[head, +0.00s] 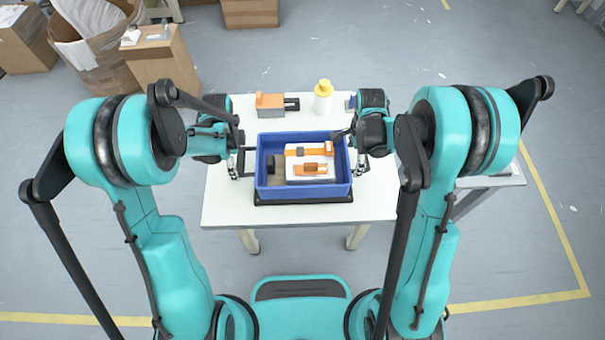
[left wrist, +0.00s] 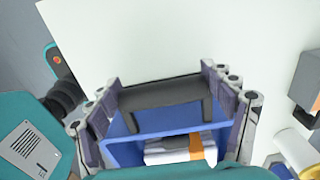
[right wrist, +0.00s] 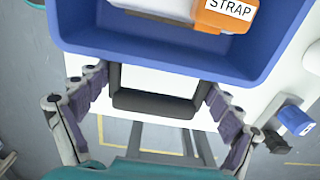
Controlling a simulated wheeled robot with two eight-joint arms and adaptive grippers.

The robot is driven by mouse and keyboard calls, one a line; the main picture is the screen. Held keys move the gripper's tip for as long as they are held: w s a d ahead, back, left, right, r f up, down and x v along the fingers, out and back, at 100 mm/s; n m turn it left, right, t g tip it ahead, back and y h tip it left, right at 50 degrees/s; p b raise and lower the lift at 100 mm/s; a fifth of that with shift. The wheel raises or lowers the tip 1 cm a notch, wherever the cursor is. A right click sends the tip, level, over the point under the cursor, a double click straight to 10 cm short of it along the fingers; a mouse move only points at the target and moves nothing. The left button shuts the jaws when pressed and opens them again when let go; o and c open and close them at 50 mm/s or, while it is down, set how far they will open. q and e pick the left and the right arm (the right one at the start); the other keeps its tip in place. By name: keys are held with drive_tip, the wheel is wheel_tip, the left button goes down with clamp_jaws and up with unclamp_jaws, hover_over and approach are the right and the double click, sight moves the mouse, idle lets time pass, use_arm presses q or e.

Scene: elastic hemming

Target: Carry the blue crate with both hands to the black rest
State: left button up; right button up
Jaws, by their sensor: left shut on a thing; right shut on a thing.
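The blue crate (head: 262,186) is over the middle of the white table in the head view. It looks level and holds a white box (head: 293,170) with orange straps. The black rest (head: 303,199) shows as a dark strip under the crate's near edge; the crate hides most of it, and I cannot tell whether they touch. My left gripper (head: 240,164) is shut on the crate's left black handle (left wrist: 160,93). My right gripper (head: 356,157) is shut on its right black handle (right wrist: 155,103).
An orange and black tool (head: 271,105) and a white bottle with a yellow cap (head: 323,98) stand behind the crate. A small blue object is beside the bottle. The table (head: 222,203) is bare at the front left. Cardboard boxes (head: 160,66) stand on the floor beyond.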

use_arm(q)
drive_tip(key=o, duration=1.5)
drive_tip(key=shift+f, duration=0.2)
use_arm(e)
drive_tip(key=o, duration=1.5)
drive_tip(key=shift+f, duration=0.2)
use_arm(q)
drive_tip(key=shift+o, duration=1.2)
drive_tip(key=shift+r, duration=0.1)
use_arm(e)
drive_tip(key=shift+r, duration=0.1)
use_arm(q)
wheel_tip(320, 180, up, 12)
use_arm(e)
wheel_tip(320, 180, up, 12)
use_arm(q)
drive_tip(key=shift+s, duration=0.1)
use_arm(e)
drive_tip(key=shift+s, duration=0.1)
